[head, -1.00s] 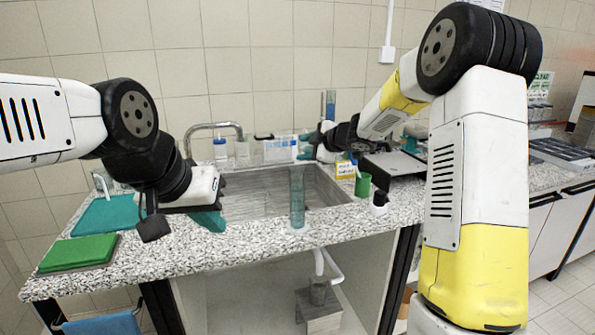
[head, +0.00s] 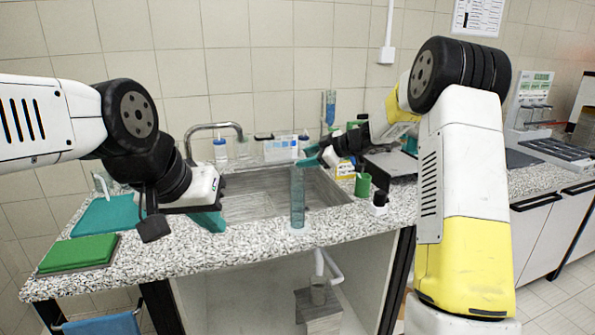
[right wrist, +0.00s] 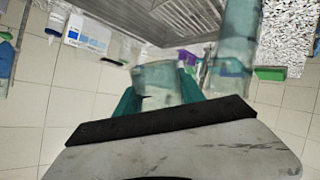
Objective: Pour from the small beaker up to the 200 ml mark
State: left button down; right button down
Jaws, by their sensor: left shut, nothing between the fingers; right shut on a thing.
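A tall clear bluish cylinder (head: 297,198) stands upright on the front rim of the counter, before the sink. It also shows in the right wrist view (right wrist: 235,45). My right gripper (head: 312,157) is just behind and above the cylinder's top in the head view. In the right wrist view its teal fingers (right wrist: 160,88) are shut on a small clear beaker (right wrist: 163,80). I cannot make out the liquid level or the marks. My left gripper (head: 210,219) is shut and empty over the counter, left of the cylinder.
The sink (head: 260,192) lies behind the cylinder. A green cup (head: 362,185) and a dark-and-white cup (head: 379,203) stand to the right. A green pad (head: 78,252) and a teal mat (head: 107,216) lie at left.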

aim_at(313, 147)
notch_tip(313, 147, down, 3)
jog(key=w+d+m+g+y, duration=0.2)
jog(key=m, duration=0.1)
notch_tip(313, 147, up, 6)
jog(key=shift+f, duration=0.2)
jog(key=s+d+f+m+t, duration=0.1)
jog(key=s+d+f, duration=0.4)
jog(key=s+f, duration=0.5)
jog(key=s+d+f+t, duration=0.1)
jog(key=s+d+f, duration=0.4)
jog(key=s+f, duration=0.6)
jog(key=shift+s+d+m+h, duration=0.15)
jog(key=shift+s+m+h, duration=0.2)
jog(key=shift+m+h, duration=0.05)
